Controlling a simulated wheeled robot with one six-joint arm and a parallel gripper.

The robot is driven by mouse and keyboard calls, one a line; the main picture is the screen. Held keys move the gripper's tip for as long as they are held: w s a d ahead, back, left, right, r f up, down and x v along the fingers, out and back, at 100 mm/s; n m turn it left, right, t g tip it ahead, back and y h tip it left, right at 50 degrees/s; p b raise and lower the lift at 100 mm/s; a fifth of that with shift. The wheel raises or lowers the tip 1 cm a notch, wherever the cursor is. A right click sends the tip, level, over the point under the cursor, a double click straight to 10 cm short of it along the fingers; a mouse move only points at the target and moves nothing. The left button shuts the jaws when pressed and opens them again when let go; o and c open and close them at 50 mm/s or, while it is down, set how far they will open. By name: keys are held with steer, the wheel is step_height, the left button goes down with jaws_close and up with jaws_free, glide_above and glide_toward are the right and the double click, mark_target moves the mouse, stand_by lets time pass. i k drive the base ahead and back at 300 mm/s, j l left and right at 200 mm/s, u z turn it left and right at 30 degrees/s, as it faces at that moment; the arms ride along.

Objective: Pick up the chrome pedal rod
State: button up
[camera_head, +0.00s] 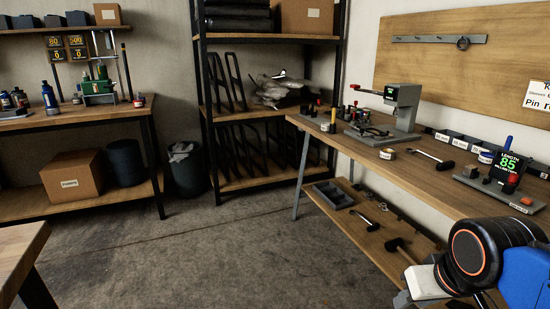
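A slim bright rod with a dark end (430,157) lies flat on the right workbench (400,173). It looks like the chrome pedal rod, but it is too small to be sure. It lies between a small round tin (387,153) and the digital length gauge reading 85 (508,171). Part of my arm, blue and black with an orange ring, fills the lower right corner in front of the bench. My gripper's fingers cannot be made out in this view. The rod lies on the bench, apart from the visible part of my arm.
A grey bench press (403,108) stands at the bench's far part. Grey labelled bins (460,142) line the wall. Tools and a tray (333,194) lie on the lower shelf. The concrete floor (200,255) is clear.

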mark_target(442, 166)
steer(key=i+j, duration=0.2)
steer(key=i, duration=0.25)
steer(key=i+j+z, duration=0.15)
steer(key=i, duration=0.3)
steer(key=i+j, duration=0.25)
steer(key=i, duration=0.2)
steer(key=i+j+z, duration=0.7)
steer(key=j, duration=0.25)
steer(key=i+j+z, duration=0.2)
steer(key=j, duration=0.15)
steer(key=i+j+z, duration=0.1)
steer(key=j+z, duration=0.15)
steer(key=j, duration=0.15)
steer(key=z, duration=0.25)
